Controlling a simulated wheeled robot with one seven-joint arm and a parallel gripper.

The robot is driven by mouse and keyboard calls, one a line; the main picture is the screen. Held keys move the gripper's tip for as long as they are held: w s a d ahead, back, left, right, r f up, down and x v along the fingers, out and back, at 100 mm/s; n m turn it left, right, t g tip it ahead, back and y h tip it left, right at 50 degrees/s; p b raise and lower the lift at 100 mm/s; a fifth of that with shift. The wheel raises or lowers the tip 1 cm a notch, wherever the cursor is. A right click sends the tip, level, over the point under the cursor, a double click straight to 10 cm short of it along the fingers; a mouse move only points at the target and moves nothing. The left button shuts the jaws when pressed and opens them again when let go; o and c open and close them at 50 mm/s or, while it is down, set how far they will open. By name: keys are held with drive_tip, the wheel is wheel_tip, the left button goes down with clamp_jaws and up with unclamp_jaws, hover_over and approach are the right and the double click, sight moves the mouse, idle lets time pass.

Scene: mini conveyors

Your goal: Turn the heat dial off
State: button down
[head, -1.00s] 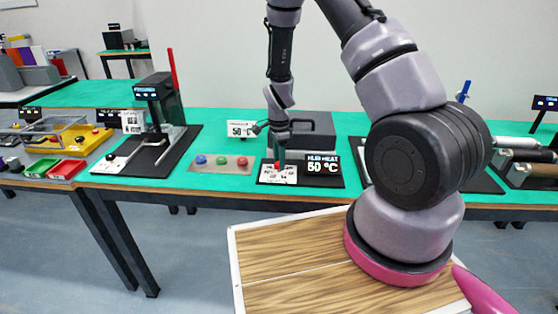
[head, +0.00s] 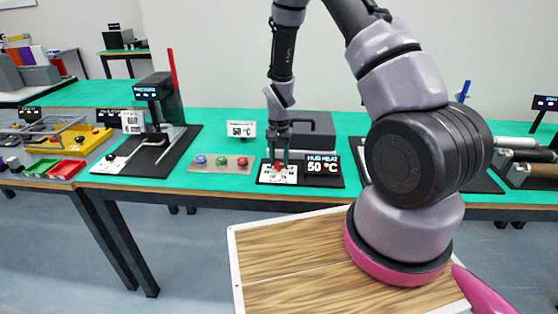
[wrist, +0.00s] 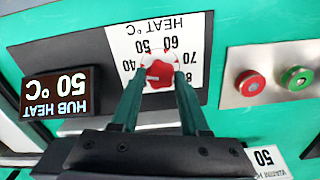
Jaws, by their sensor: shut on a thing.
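The heat dial is a red knob (wrist: 158,74) on a white scale plate (wrist: 198,47) marked HEAT, with 40, 50, 60, 70 and more legible. The plate appears upside down in the wrist view. My gripper (wrist: 159,82) is shut on the knob, one finger on each side. In the head view my gripper (head: 280,163) points down at the plate (head: 268,177), and a bit of the red knob (head: 279,166) shows between the fingers. The black HUB HEAT display (head: 323,164) beside it reads 50 °C.
A panel (head: 221,163) with blue, green and red buttons lies left of the dial. A 50 °C card (head: 241,129) stands behind it, and a dark grey box (head: 312,134) stands behind the display. A black stand (head: 158,110) is further left.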

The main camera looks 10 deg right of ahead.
sight(279, 163)
drive_tip(key=n, duration=0.4)
drive_tip(key=shift+n, duration=0.3)
drive_tip(key=n, duration=0.4)
drive_tip(key=shift+n, duration=0.4)
drive_tip(key=shift+c, duration=2)
unclamp_jaws()
wheel_tip(279, 163, up, 11)
